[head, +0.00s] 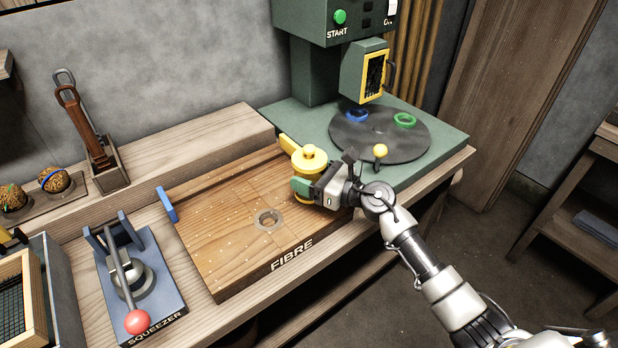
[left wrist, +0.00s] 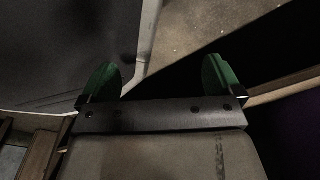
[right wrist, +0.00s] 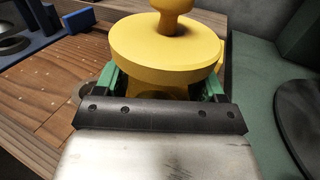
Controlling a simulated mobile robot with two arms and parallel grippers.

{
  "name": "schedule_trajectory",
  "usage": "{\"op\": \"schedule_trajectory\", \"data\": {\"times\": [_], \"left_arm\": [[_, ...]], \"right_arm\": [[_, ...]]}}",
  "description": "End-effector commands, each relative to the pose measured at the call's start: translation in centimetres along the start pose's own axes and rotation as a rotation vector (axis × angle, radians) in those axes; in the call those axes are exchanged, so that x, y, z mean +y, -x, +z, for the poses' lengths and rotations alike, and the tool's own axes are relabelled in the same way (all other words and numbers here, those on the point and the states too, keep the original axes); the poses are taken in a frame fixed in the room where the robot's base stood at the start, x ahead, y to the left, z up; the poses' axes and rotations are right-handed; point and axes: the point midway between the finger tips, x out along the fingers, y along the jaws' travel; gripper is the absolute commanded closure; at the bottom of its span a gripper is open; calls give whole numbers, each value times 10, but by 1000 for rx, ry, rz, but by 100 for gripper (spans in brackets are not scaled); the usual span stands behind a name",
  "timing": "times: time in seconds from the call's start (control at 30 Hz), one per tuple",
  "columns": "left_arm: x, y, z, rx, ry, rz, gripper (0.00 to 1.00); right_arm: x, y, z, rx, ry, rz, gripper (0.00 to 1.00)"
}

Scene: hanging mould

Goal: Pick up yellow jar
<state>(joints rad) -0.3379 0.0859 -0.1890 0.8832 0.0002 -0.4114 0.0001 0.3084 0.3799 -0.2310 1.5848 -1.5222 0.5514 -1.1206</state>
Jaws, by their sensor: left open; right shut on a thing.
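The yellow jar (head: 309,160) has a round lid with a knob and stands upright at the right end of the wooden FIBRE board. My right gripper (head: 303,187) is shut on the jar below its lid. In the right wrist view the jar's lid (right wrist: 165,48) fills the top middle, with the green fingers on both sides of the body. I cannot tell whether the jar's base touches the board. My left gripper (left wrist: 162,82) is open and empty in the left wrist view, and is not in the head view.
The FIBRE board (head: 225,215) has a metal ring (head: 268,219) in it. A green machine (head: 300,110) with a dark round plate (head: 350,135) stands right of the jar. A blue squeezer (head: 165,290) with a red-knobbed lever is at the front left.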

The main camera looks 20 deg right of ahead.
Motion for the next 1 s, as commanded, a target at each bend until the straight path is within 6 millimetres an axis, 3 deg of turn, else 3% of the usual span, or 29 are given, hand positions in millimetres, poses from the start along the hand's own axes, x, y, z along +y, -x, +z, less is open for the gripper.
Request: {"op": "schedule_trajectory", "data": {"times": [0.13, 0.37, 0.6, 0.83, 1.0], "left_arm": [[1, 0, 26, -20, -3, 1, 6], [1, -3, 46, -26, -6, 2, 6], [1, -4, 48, -27, -7, 2, 6], [1, 1, 46, -25, -6, 2, 6], [0, 10, 60, -37, -8, 2, 6]], "right_arm": [[0, 0, 30, -4, 8, 0, 66], [-2, 51, 56, 1, 7, 1, 66], [-5, 96, 82, 0, 5, 1, 66], [-5, 118, 100, -2, 3, 0, 66], [0, 131, 119, -1, 2, 2, 66]]}}
